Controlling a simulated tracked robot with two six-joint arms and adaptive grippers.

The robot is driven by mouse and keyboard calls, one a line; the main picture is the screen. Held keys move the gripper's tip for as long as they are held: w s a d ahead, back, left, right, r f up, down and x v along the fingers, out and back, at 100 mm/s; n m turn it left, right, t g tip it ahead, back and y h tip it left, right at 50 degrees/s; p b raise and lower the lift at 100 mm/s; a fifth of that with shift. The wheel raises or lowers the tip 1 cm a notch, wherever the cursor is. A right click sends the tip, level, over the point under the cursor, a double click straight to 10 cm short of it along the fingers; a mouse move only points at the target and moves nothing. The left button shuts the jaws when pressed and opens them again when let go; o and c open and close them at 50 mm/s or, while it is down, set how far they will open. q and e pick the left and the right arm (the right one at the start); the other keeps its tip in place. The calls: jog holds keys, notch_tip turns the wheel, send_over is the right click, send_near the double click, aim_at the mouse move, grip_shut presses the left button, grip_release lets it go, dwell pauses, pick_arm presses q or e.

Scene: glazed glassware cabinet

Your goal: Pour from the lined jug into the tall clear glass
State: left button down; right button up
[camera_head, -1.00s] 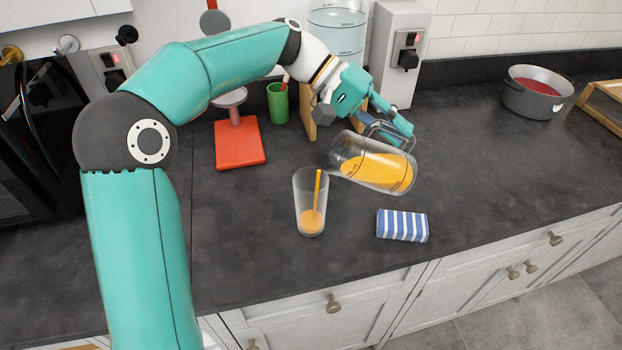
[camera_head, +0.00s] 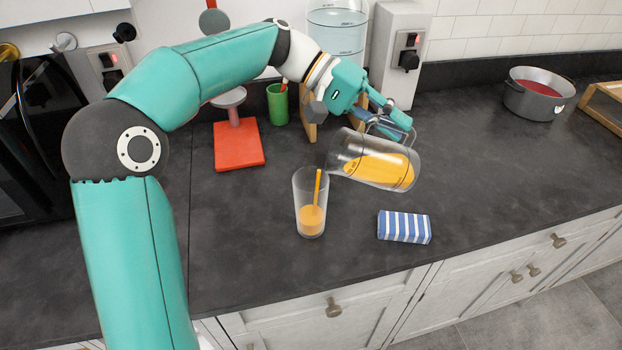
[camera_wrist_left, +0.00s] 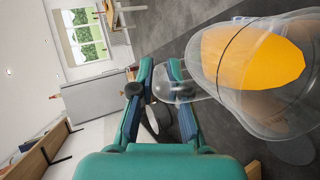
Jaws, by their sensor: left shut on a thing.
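The lined jug (camera_head: 376,160), clear with dark marking lines and orange liquid inside, is tilted almost onto its side, its mouth toward the left. My left gripper (camera_head: 388,124) is shut on its handle and holds the jug above the counter. The tall clear glass (camera_head: 300,190) stands upright below and left of the jug's mouth, with orange liquid in its lower part. A thin orange stream (camera_head: 318,188) runs down inside the glass. In the left wrist view, the jug (camera_wrist_left: 250,65) is beside my gripper's fingers (camera_wrist_left: 160,95). My right gripper is not in view.
A blue-and-white striped block (camera_head: 404,227) lies on the counter right of the glass. A red stand (camera_head: 239,147) and a green cup (camera_head: 278,104) are behind to the left. A grey pot (camera_head: 538,100) stands far right. The counter in front of the pot is clear.

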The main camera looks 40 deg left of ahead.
pick_arm(q)
jog(key=shift+s+a+r+t+h+b, duration=0.3)
jog(key=shift+a+r+h+b, duration=0.1)
jog(key=shift+b, duration=0.45)
jog(key=shift+s+a+r+m+t+h+b, duration=0.2)
jog(key=shift+s+a+r+h+b, duration=0.25)
jog(key=shift+b, duration=0.3)
jog(key=shift+s+a+r+m+t+h+b, duration=0.1)
jog(key=shift+s+a+r+m+h+b, duration=0.15)
jog(key=shift+s+a+b, duration=0.35)
dwell(0.8)
jog(key=shift+s+a+r+h+b, duration=0.3)
jog(key=shift+a+h+b, duration=0.3)
jog(key=shift+b, duration=0.5)
